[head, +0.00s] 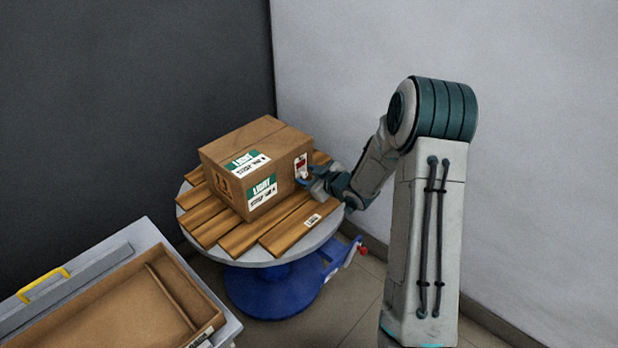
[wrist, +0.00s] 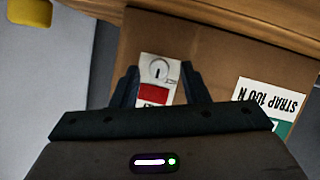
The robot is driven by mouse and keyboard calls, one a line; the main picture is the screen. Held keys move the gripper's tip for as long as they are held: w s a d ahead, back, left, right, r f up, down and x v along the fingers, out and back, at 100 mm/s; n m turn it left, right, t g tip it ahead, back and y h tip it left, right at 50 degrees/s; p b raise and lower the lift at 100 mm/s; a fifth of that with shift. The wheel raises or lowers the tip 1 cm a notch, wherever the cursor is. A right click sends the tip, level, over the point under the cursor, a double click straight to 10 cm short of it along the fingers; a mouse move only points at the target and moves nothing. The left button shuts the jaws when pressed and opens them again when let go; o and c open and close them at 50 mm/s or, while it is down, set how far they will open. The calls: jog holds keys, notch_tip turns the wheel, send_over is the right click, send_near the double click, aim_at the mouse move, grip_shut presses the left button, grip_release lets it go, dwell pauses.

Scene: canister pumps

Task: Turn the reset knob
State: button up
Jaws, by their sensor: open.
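I cannot make out a clear reset knob in either view. A white panel or label with a red block (head: 301,166) is on the right side of a cardboard box (head: 228,160). In the wrist view the white panel (wrist: 158,74) shows a round grey mark above the red block; I cannot tell whether that mark is raised or printed. My gripper (head: 309,183) is at that side of the box. In the wrist view my gripper (wrist: 160,72) is open, its fingers on either side of the panel, with nothing held. Contact with the box cannot be told.
The box sits on wooden slats (head: 255,235) on a round grey table (head: 262,260) with a blue base (head: 270,292). A red-tipped crank (head: 362,250) sticks out at right. A grey cart with a brown tray (head: 128,312) and yellow handle (head: 43,283) stands front left. Walls are behind.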

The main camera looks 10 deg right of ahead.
grip_shut()
